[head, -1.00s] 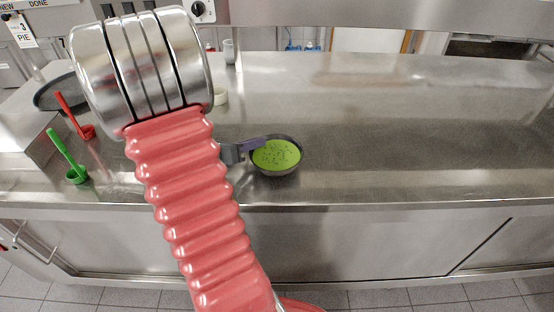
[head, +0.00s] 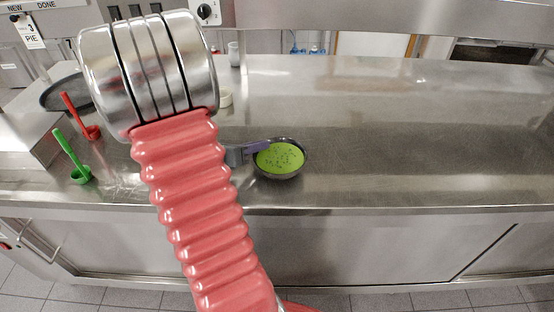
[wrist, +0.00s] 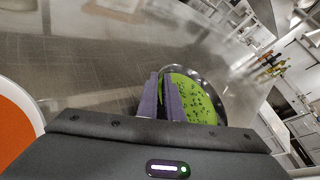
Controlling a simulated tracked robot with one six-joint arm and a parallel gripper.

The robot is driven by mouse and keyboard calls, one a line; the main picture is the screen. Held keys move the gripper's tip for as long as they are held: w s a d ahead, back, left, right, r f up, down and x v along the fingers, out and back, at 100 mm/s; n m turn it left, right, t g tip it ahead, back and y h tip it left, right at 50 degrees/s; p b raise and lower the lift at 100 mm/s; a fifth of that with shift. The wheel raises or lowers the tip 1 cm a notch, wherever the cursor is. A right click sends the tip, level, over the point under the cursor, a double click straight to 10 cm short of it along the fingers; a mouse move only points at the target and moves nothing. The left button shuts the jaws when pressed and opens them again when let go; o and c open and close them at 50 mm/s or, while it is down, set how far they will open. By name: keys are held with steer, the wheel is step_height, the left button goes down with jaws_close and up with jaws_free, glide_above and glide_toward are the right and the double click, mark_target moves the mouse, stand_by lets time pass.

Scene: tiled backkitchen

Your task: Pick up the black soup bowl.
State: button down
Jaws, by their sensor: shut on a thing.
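The black soup bowl (head: 281,174) holds green soup with dark flecks on top. In the head view it is right of my arm, over the front part of the steel counter; I cannot tell whether it touches the counter. My gripper (head: 262,146) reaches it from the left, its purple fingers at the bowl's left rim. In the wrist view the two fingers (wrist: 162,98) are close together on the bowl's near rim, and the dark bowl rim (wrist: 213,84) curves around the soup. The gripper is shut on the rim. My arm hides part of the counter to the left.
The steel counter (head: 420,130) is clear to the right. A small white cup (head: 234,54) is at the back. An orange-filled round vessel (wrist: 15,140) shows in the wrist view.

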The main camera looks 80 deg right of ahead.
step_height(320, 180, up, 10)
stand_by(0.8)
stand_by(0.6)
